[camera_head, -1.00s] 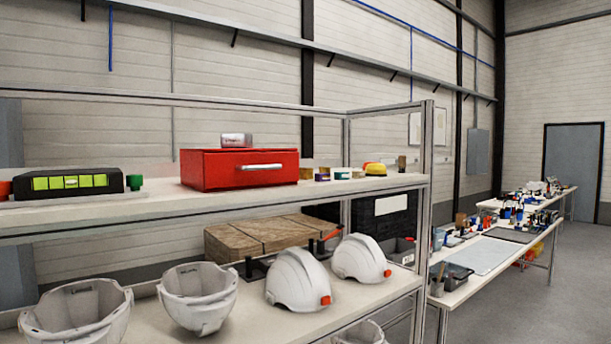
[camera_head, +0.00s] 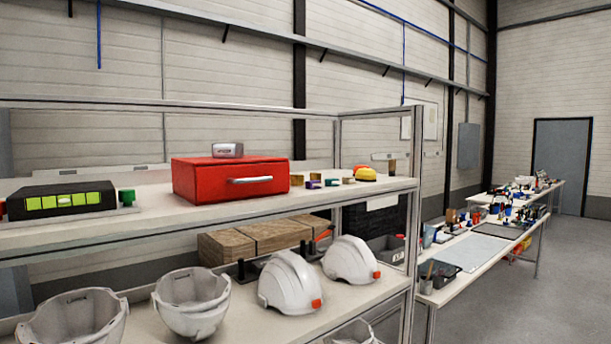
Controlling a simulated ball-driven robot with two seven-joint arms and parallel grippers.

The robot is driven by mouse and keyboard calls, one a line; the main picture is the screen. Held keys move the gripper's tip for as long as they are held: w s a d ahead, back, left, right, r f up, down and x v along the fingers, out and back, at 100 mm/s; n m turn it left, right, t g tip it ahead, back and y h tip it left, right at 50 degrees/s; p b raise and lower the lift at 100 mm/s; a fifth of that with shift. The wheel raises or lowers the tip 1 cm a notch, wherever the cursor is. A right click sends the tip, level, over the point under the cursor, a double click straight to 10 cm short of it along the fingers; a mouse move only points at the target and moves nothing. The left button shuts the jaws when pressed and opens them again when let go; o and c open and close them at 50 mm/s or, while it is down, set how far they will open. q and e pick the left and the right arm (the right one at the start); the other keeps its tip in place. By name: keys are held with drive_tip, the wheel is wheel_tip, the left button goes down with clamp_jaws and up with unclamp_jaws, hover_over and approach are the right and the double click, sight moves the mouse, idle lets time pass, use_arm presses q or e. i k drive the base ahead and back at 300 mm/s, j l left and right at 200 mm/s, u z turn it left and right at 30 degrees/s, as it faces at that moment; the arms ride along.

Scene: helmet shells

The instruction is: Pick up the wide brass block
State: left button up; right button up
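Several small blocks stand in a loose row on the upper shelf, right of a red drawer box. A brass-coloured block (camera_head: 296,180) is beside the box, and another brass-coloured block (camera_head: 348,180) is further right. Between them are a purple-and-brass piece (camera_head: 313,184) and a green one (camera_head: 331,182). They are too small to tell which is the wide brass block. Neither of my grippers is in view.
The upper shelf (camera_head: 150,222) also holds the red drawer box (camera_head: 230,180), a black-and-green level (camera_head: 62,201) and a yellow dome (camera_head: 366,174). White helmets (camera_head: 290,282) fill the lower shelf. A metal post (camera_head: 412,150) bounds the shelf's right end.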

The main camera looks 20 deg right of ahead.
sight(297, 179)
drive_tip(key=i+l+z, duration=0.1)
drive_tip(key=z, duration=0.25)
drive_tip(key=i+l+z, duration=0.1)
drive_tip(key=z, duration=0.25)
drive_tip(key=i+z, duration=0.3)
drive_tip(key=k, duration=0.1)
